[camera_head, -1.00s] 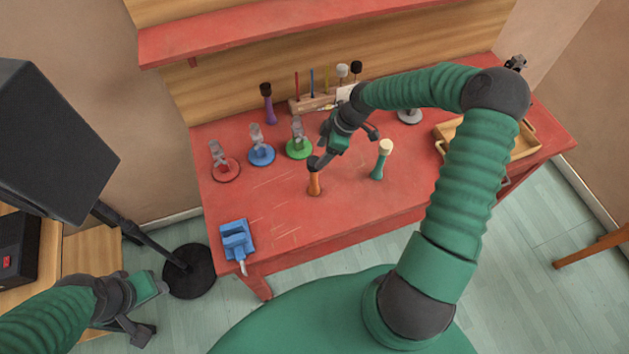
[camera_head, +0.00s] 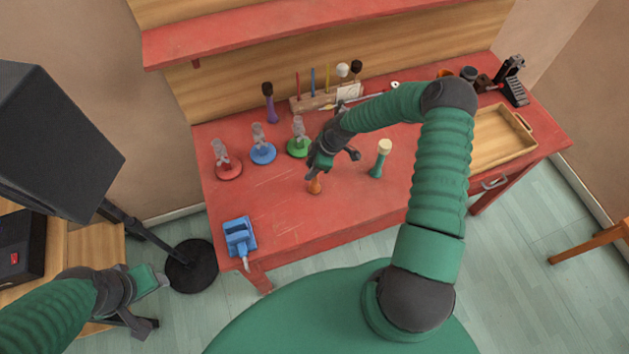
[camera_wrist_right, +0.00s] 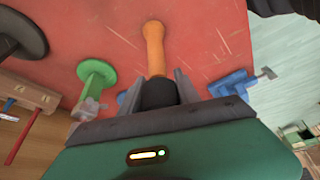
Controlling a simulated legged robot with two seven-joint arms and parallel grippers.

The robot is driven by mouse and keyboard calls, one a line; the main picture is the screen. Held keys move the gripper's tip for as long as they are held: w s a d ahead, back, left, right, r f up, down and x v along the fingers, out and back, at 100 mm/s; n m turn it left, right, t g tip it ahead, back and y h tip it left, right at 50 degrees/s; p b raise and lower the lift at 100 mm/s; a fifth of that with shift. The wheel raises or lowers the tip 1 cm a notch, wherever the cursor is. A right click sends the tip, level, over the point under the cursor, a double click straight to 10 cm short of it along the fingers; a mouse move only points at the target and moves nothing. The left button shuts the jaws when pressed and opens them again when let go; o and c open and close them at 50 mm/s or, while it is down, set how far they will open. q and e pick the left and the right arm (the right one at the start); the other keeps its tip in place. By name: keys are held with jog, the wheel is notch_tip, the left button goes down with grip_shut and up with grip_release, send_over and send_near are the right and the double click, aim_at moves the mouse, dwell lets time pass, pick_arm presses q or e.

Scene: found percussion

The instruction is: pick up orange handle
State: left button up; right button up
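The orange handle (camera_head: 314,187) stands upright on the red table. In the head view only its lower part shows, below my right gripper (camera_head: 315,166). In the right wrist view the orange handle (camera_wrist_right: 155,48) reaches away from a dark head (camera_wrist_right: 159,93). The two fingers of my right gripper (camera_wrist_right: 161,78) lie on either side of that dark head. They are apart, and I cannot tell whether they touch it. My left gripper (camera_head: 142,322) is at the lower left, off the table and away from the handle. Its finger opening is unclear.
A green handle (camera_head: 378,163) with a pale head stands to the right. Red (camera_head: 228,170), blue (camera_head: 262,152) and green (camera_head: 299,145) stands are at the left. A blue clamp-like object (camera_head: 239,238) sits at the front left corner. A wooden tray (camera_head: 500,140) lies at the right.

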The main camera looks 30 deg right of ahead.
jog(key=shift+r, duration=0.1)
jog(key=c, duration=0.5)
jog(key=shift+c, duration=1)
grip_shut()
jog(key=shift+r, duration=0.1)
